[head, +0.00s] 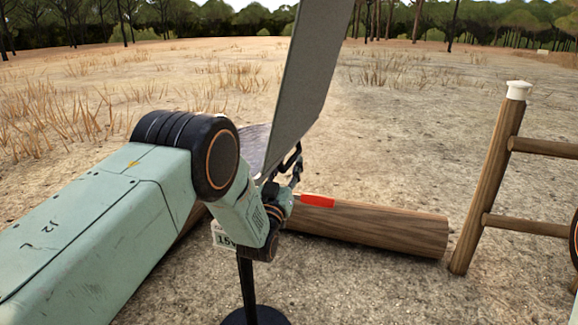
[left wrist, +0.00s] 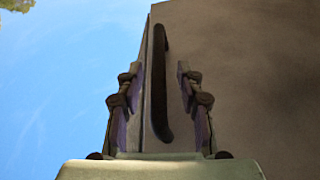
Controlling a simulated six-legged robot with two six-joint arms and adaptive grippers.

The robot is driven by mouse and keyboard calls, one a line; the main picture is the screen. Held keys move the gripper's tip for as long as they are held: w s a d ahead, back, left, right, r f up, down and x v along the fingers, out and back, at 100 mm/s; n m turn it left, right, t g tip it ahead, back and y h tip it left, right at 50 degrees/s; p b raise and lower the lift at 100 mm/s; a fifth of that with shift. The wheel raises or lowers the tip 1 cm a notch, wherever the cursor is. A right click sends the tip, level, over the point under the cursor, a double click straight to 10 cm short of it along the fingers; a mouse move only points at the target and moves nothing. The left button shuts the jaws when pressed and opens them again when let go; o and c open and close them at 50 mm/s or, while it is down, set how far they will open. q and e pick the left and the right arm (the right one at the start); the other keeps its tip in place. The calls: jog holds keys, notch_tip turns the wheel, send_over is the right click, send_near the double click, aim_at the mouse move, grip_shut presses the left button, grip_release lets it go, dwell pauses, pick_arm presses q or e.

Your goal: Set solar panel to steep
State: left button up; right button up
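The solar panel (head: 312,75) shows as a large grey plate standing steeply tilted in the head view. Its grey face fills the right of the left wrist view (left wrist: 245,90). A black bar handle (left wrist: 159,85) is on the panel near its edge. My left gripper (head: 294,163) is at the panel's lower part. In the left wrist view its two fingers (left wrist: 159,72) stand apart on either side of the handle, with visible gaps. My own arm hides part of the panel's stand. My right gripper is not in view.
A black pole on a round base (head: 255,316) stands below my left wrist, by a partly hidden number tag (head: 224,236). A wooden rail frame (head: 487,190) stands at right. Open dry ground lies beyond.

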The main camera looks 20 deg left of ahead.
pick_arm(q)
jog(key=shift+w+d+r, duration=0.15)
jog(key=shift+w+r, duration=0.05)
jog(key=shift+w, duration=0.5)
grip_shut()
dwell(0.3)
